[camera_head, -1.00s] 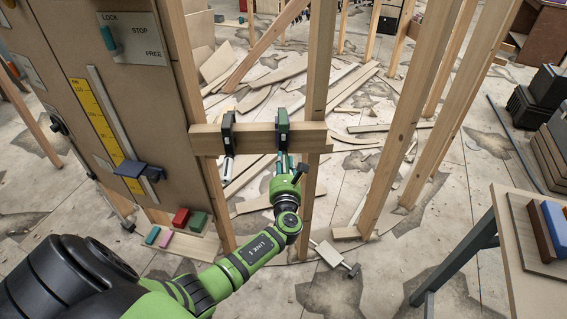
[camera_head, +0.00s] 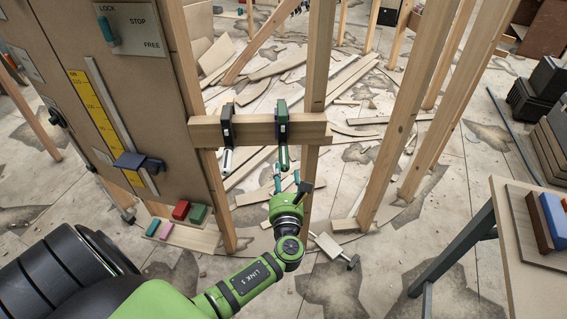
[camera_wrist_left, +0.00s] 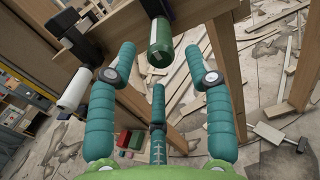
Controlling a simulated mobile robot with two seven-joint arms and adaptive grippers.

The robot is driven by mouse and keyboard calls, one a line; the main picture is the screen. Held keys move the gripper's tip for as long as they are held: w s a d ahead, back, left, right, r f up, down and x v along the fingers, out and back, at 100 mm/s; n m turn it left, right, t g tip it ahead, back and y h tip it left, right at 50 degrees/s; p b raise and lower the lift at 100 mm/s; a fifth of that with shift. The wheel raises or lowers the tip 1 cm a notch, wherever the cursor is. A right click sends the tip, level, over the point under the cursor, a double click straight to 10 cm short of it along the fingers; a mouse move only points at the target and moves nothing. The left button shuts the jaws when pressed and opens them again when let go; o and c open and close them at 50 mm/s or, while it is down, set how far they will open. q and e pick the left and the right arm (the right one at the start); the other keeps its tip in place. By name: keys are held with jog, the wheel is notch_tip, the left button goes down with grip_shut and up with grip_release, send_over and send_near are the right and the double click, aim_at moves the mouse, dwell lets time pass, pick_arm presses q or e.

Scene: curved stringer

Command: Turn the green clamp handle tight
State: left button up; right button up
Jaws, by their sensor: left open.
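The green clamp (camera_head: 282,120) grips the horizontal wooden rail, with its green handle (camera_head: 283,158) hanging below the rail. In the left wrist view the handle (camera_wrist_left: 160,48) shows as a dark green cylinder pointing down at me. My left gripper (camera_head: 286,182) is below the handle, with its teal fingers spread open and empty. In the wrist view the open fingers (camera_wrist_left: 160,72) spread to either side of the handle's lower end, with a gap visible; they do not hold it. My right gripper is not in view.
A black clamp (camera_head: 227,124) with a white handle (camera_head: 228,160) is on the same rail to the left. Upright wooden posts (camera_head: 317,75) stand close by. A panel (camera_head: 130,110) is at left, a workbench (camera_head: 507,235) at right. Wood scraps litter the floor behind.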

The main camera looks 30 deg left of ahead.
pick_arm(q)
jog(key=shift+v, duration=1.7)
jog(key=v, duration=0.4)
jog(key=shift+s+d+p, duration=0.2)
jog(key=shift+p, duration=0.2)
